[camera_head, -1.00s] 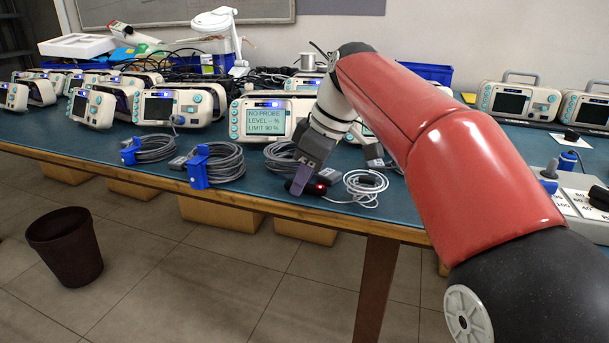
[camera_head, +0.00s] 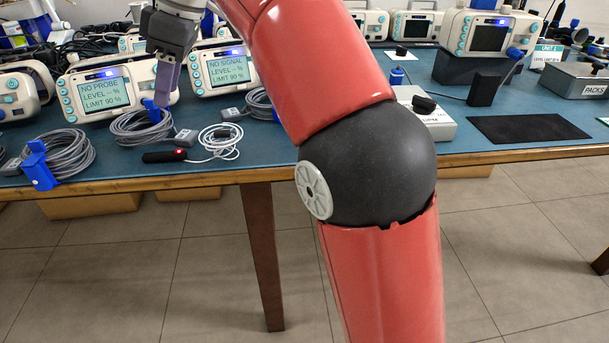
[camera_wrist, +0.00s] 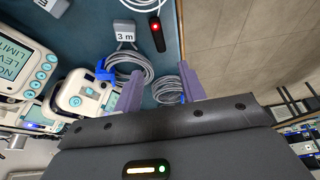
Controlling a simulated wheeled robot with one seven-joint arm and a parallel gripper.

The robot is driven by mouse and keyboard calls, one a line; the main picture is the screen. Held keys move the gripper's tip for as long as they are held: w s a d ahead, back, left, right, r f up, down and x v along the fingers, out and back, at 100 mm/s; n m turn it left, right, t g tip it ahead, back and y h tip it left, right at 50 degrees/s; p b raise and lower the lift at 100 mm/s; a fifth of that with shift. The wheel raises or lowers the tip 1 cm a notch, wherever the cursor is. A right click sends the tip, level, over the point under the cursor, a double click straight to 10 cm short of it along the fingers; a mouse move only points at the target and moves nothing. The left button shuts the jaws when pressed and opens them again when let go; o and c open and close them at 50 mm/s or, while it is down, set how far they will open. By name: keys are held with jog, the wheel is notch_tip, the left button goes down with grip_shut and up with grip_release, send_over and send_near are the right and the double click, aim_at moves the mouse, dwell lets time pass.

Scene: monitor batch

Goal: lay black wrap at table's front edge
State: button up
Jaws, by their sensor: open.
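The black wrap (camera_head: 163,156) is a slim dark strip with a small red light. It lies flat on the blue table (camera_head: 270,168) close to its wooden front edge, joined to a loosely coiled white cable (camera_head: 221,141). The wrap also shows in the wrist view (camera_wrist: 158,36), beyond the fingers and apart from them. My gripper (camera_head: 164,92) is above the table, behind the wrap and over a grey cable coil. In the wrist view its two purple fingers (camera_wrist: 160,90) are apart with nothing held between them.
Grey cable coils with blue clips (camera_head: 40,166) lie left of the wrap. Monitors (camera_head: 97,94) reading NO PROBE and NO SIGNAL (camera_head: 223,70) stand behind. A black mat (camera_head: 528,128) lies at the right. My red arm crosses the middle of the head view.

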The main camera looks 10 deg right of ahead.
jog(key=s+d+f+m+t+h, duration=0.1)
jog(key=s+d+f+m+t, duration=0.1)
jog(key=s+d+f+m, duration=0.45)
jog(key=s+d+f+m+t+h, duration=0.1)
jog(key=s+d+m, duration=0.15)
jog(key=d, duration=0.75)
jog(key=s+d+f+m+t+h, duration=0.1)
jog(key=s+d+f+m, duration=0.3)
jog(key=f, duration=0.3)
jog(key=s+d+f+m+t+h, duration=0.1)
jog(key=s+d+f+m, duration=0.3)
jog(key=s+f, duration=0.3)
jog(key=shift+s+d+f, duration=0.15)
jog(key=shift+d+f, duration=0.25)
jog(key=shift+d, duration=0.05)
